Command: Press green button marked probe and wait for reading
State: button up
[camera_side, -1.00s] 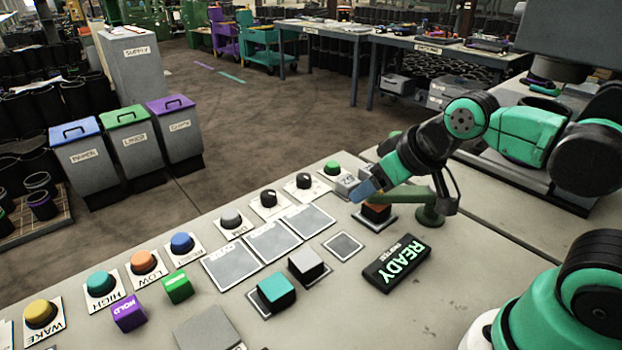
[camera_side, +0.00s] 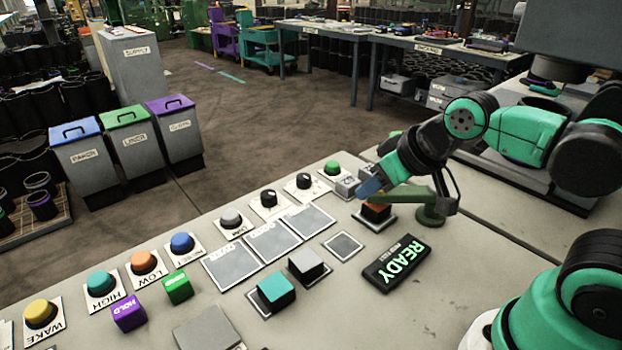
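The green button (camera_side: 332,168) is a small round dome on a pale plate at the back edge of the bench. Its label is mostly hidden or too small to read. My gripper (camera_side: 362,188) is just right of the button and nearer the camera, with its tip pointing down-left. A gap shows between it and the green dome. Whether its fingers are open or shut is unclear. A black display (camera_side: 397,263) reads "READY" in green, with a smaller line too fine to read.
An orange-topped block (camera_side: 377,211) sits on a square plate just below my gripper, beside a green stand (camera_side: 430,214). Black knobs (camera_side: 304,182) lie left of the button. Coloured buttons and cubes, such as a teal cube (camera_side: 276,289), fill the left bench.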

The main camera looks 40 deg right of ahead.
grip_shut()
dwell(1.4)
